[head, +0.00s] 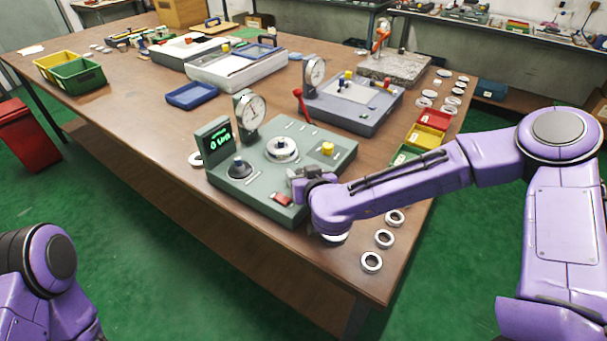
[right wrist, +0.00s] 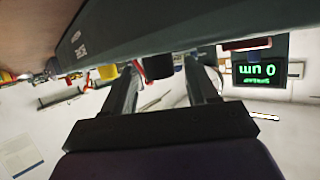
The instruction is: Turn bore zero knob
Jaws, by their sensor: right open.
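The grey-green bore gauge station (head: 262,178) stands near the table's front edge. On it are a green-lit display (head: 218,140), a dial gauge (head: 250,112), a black knob (head: 238,170), a ring on a central seat (head: 282,148), a yellow knob (head: 327,148) and a red part (head: 282,199). My right gripper (head: 296,175) is low over its front right part. In the right wrist view the open jaws (right wrist: 163,78) point at the station, with a dark cylindrical knob (right wrist: 158,67) between the fingertips in that view. Contact cannot be told. My left gripper is out of view.
Loose metal rings (head: 384,238) lie right of the station, partly behind my right arm. Red (head: 435,118) and yellow (head: 425,136) bins stand beyond the arm. A second gauge station (head: 352,105) is behind. A blue tray (head: 191,95) lies behind left.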

